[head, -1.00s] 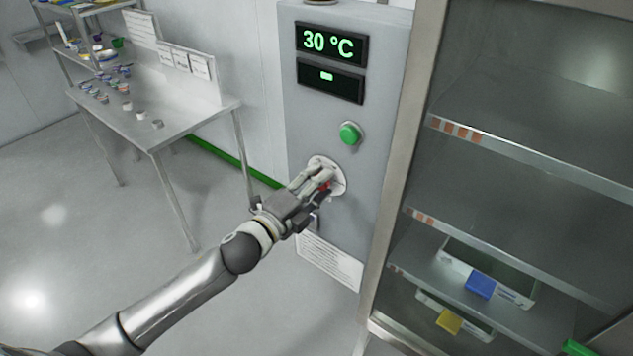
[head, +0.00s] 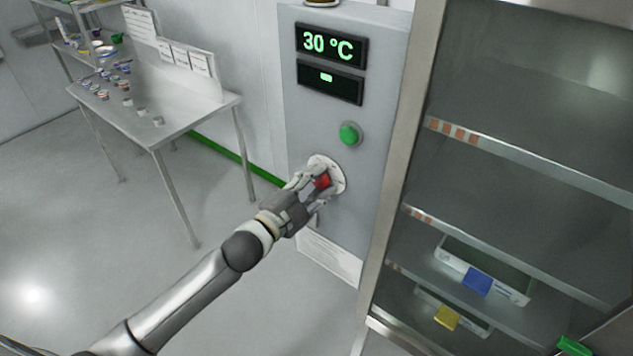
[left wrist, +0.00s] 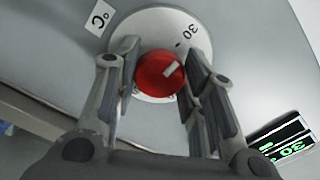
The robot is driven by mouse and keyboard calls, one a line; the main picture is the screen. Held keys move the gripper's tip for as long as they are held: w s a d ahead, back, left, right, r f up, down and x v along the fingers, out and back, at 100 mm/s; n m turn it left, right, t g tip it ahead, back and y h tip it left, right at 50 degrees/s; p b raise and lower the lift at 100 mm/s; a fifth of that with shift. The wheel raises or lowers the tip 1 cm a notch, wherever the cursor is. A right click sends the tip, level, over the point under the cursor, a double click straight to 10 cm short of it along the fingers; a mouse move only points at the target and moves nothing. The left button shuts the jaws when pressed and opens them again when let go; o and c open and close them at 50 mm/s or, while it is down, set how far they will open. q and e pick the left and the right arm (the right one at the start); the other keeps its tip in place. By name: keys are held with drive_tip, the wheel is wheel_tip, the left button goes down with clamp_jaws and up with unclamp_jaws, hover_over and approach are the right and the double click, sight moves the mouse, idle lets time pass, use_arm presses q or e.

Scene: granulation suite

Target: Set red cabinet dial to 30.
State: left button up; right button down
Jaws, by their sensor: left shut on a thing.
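The red dial (head: 322,181) sits on a round white plate (head: 340,178) on the grey cabinet front (head: 372,200). My left gripper (head: 316,178) is at the dial, its fingers on either side and shut on it. In the left wrist view the red dial (left wrist: 160,74) is between the fingers (left wrist: 160,85); its white mark points up and right, towards the side with the printed 30 (left wrist: 191,31). The upper display (head: 331,45) reads 30 °C in green. The lower display (head: 330,81) shows a small green bar. My right gripper is not in view.
A green button (head: 350,134) is above the dial. A paper label (head: 330,258) is below it. An open-fronted shelf cabinet (head: 530,160) with boxes stands close on the right. A steel table (head: 185,120) with small items stands at left. The floor between is clear.

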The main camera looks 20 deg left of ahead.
use_arm(q)
drive_tip(key=o, duration=1)
drive_tip(key=shift+a, duration=0.1)
drive_tip(key=shift+s+f, duration=0.1)
drive_tip(key=shift+s, duration=0.1)
drive_tip(key=v, duration=1.1)
drive_tip(key=shift+s+a, duration=0.15)
drive_tip(key=shift+s, duration=0.1)
